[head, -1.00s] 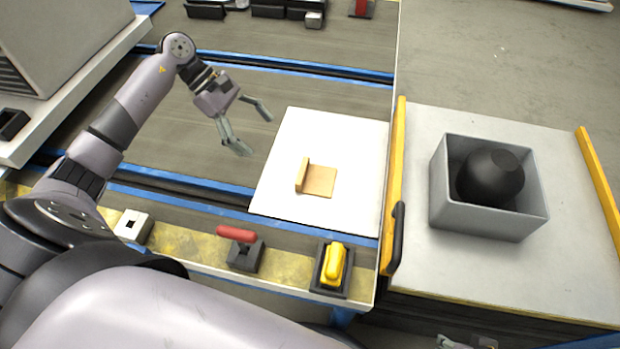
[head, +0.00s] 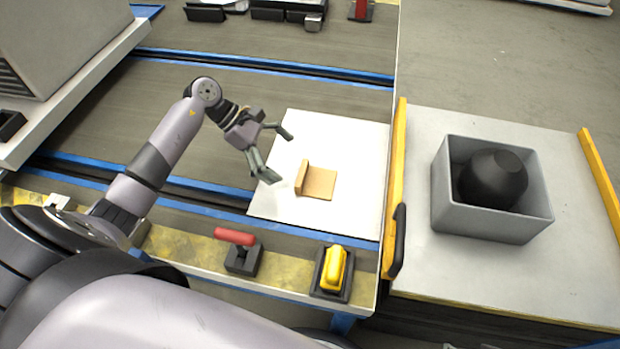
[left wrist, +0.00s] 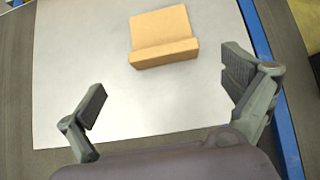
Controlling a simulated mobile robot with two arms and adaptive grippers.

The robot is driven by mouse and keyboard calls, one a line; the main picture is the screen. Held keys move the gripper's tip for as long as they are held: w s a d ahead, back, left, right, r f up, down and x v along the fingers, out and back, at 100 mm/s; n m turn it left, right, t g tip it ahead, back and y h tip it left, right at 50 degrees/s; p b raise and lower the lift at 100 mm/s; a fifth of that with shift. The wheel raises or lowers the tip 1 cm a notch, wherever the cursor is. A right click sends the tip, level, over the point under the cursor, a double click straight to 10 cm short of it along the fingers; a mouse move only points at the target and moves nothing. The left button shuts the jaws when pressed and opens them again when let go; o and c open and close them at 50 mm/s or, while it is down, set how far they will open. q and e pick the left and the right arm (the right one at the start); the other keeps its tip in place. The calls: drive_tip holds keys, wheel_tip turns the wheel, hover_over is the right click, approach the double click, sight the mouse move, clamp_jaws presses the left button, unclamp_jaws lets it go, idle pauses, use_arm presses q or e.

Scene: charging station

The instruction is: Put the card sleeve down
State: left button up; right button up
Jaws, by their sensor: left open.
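The tan card sleeve (head: 319,184) rests on the white board (head: 350,147), with a raised strip along its left side in the head view. It also shows in the left wrist view (left wrist: 161,34), beyond the fingertips. My left gripper (head: 280,156) is open and empty, to the left of the sleeve and above the board's left edge. In the left wrist view its fingers (left wrist: 165,82) are spread wide, with bare board between them. The fingers are apart from the sleeve. My right gripper does not show clearly in the head view.
A red-handled lever (head: 238,246) and a yellow switch (head: 334,271) stand along the front edge. A grey bin (head: 480,226) holding a dark round object (head: 493,180) stands at the right. A yellow rail with a black handle (head: 397,241) lies between.

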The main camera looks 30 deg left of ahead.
sight(300, 171)
use_arm(q)
drive_tip(key=x, duration=0.4)
drive_tip(key=shift+s+d+r, duration=0.15)
drive_tip(key=shift+s+d, duration=0.05)
drive_tip(key=shift+d, duration=0.2)
drive_tip(key=shift+w+d+f, duration=0.1)
drive_tip(key=shift+d+f, duration=0.25)
drive_tip(key=shift+f, duration=0.05)
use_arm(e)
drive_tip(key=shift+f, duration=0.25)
use_arm(q)
drive_tip(key=shift+c, duration=0.4)
drive_tip(key=c, duration=0.9)
drive_tip(key=shift+r, duration=0.15)
wheel_tip(300, 171, up, 20)
drive_tip(key=p, duration=0.2)
drive_tip(key=shift+p, duration=0.35)
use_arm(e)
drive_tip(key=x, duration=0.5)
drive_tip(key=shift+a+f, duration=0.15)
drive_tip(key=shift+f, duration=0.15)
